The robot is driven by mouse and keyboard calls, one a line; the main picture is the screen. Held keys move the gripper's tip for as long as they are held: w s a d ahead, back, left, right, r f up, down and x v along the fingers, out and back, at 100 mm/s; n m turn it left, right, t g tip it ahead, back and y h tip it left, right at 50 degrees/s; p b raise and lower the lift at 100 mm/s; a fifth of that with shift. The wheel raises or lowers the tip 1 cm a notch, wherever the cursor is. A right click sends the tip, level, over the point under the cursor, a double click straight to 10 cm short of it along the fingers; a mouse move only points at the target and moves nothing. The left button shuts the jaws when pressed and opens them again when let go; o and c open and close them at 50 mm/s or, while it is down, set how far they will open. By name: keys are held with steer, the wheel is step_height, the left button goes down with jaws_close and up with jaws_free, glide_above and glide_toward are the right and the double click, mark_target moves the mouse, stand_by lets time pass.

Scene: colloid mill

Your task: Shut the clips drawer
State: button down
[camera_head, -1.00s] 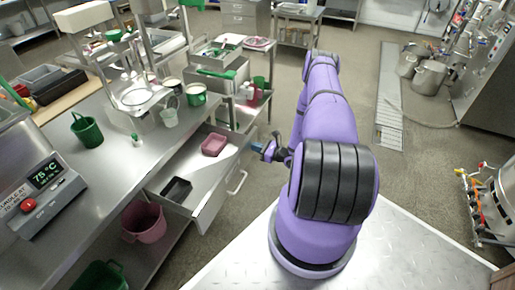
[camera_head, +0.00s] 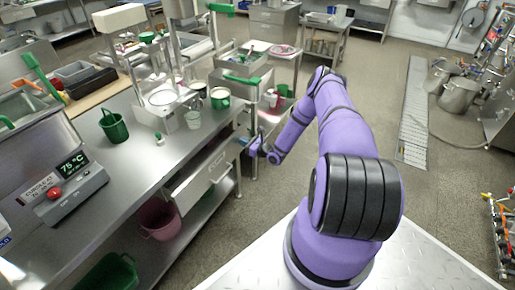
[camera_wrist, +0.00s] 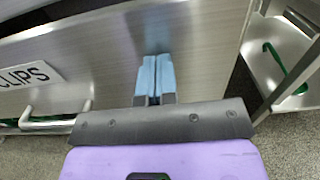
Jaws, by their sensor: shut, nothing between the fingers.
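The clips drawer (camera_head: 204,184) is under the steel counter, with its front standing a little out from the counter edge. Only a narrow strip of its inside shows in the head view. In the wrist view its steel front (camera_wrist: 110,50) fills much of the picture, with the CLIPS label (camera_wrist: 28,75) and the bar handle (camera_wrist: 50,121) at left. My gripper (camera_head: 256,146) is shut and empty at the right end of the drawer front. Its blue fingertips (camera_wrist: 155,62) point at the front, right of the handle; I cannot tell whether they touch.
The counter (camera_head: 125,165) carries a green pot (camera_head: 113,127), a scale and a display box (camera_head: 70,185). A pink bucket (camera_head: 159,219) stands on the shelf below. A steel cart (camera_head: 243,78) is beyond the drawer.

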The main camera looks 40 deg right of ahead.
steer(key=x, duration=0.8)
steer(key=shift+w+a, duration=0.1)
steer(key=shift+w+r, duration=0.1)
steer(key=shift+w, duration=0.15)
steer(key=shift+w+a+r, duration=0.1)
steer(key=shift+r, duration=0.05)
